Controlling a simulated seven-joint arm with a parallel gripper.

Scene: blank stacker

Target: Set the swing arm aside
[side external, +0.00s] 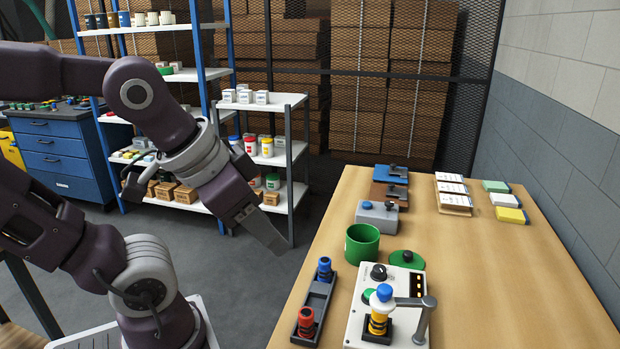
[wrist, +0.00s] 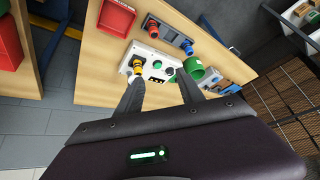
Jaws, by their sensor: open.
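The swing arm (side external: 412,302) is a grey bar on an upright grey post at the right front of a white machine (side external: 359,324). Its free end points left to a yellow-and-black stack (side external: 378,324) with a blue knob (side external: 384,292) on top; I cannot tell if they touch. My gripper (side external: 264,232) is open and empty, in the air left of the table and well short of the machine. In the wrist view, my two fingers (wrist: 160,80) are apart, with the machine (wrist: 148,57) beyond them; I cannot make out the swing arm there.
A dark tray (side external: 316,307) with blue and red knobbed pieces lies left of the machine. A green cup (side external: 362,243) and a green lid (side external: 407,260) sit behind it. The wooden table (side external: 500,290) is clear on the right. Shelves (side external: 275,105) stand behind my arm.

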